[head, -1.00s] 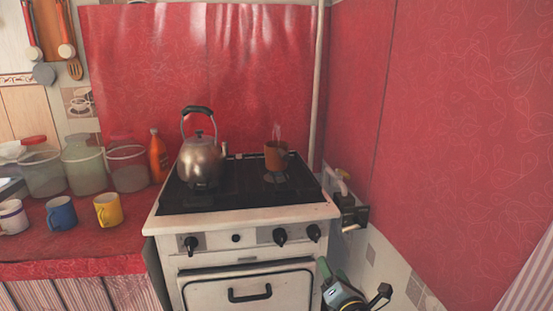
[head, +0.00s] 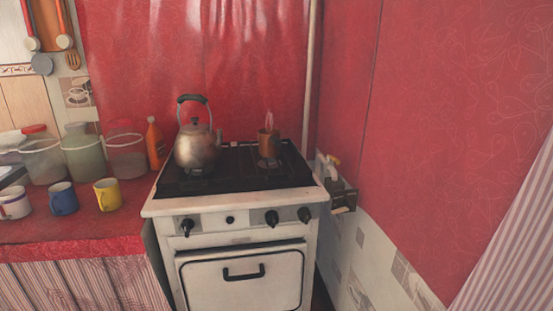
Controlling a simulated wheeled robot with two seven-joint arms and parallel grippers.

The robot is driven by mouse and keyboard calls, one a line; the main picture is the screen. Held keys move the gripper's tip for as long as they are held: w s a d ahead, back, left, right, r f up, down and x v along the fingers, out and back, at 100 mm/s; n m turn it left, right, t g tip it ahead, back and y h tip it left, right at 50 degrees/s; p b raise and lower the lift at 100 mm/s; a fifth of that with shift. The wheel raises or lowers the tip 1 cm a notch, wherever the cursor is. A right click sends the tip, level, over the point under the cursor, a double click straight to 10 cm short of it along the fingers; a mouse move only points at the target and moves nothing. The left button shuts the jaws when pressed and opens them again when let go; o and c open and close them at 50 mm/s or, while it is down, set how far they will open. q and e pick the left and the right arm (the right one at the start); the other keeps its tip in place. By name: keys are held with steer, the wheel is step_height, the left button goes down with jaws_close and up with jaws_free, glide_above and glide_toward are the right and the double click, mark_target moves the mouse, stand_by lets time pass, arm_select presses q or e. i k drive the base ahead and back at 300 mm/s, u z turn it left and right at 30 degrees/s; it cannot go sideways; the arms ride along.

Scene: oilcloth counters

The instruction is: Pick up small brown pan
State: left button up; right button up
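The small brown pan (head: 268,144) stands upright on the right side of the stove top (head: 238,181), over a burner. A pale, thin handle-like shape rises behind its rim; I cannot make out its details. Neither of my grippers shows in the head view now, so I cannot see either one near the pan.
A metal kettle (head: 197,149) stands on the stove left of the pan. An orange bottle (head: 154,143), several jars and mugs, including a yellow mug (head: 107,195), stand on the red counter (head: 70,235). A pipe (head: 311,80) and a wall fitting (head: 341,192) are at the right.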

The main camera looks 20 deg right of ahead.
mark_target(270, 143)
steer(key=z, duration=1.45)
steer(key=k, duration=0.1)
steer(key=u, duration=1.95)
steer(key=i, duration=0.9)
steer(key=z, duration=0.4)
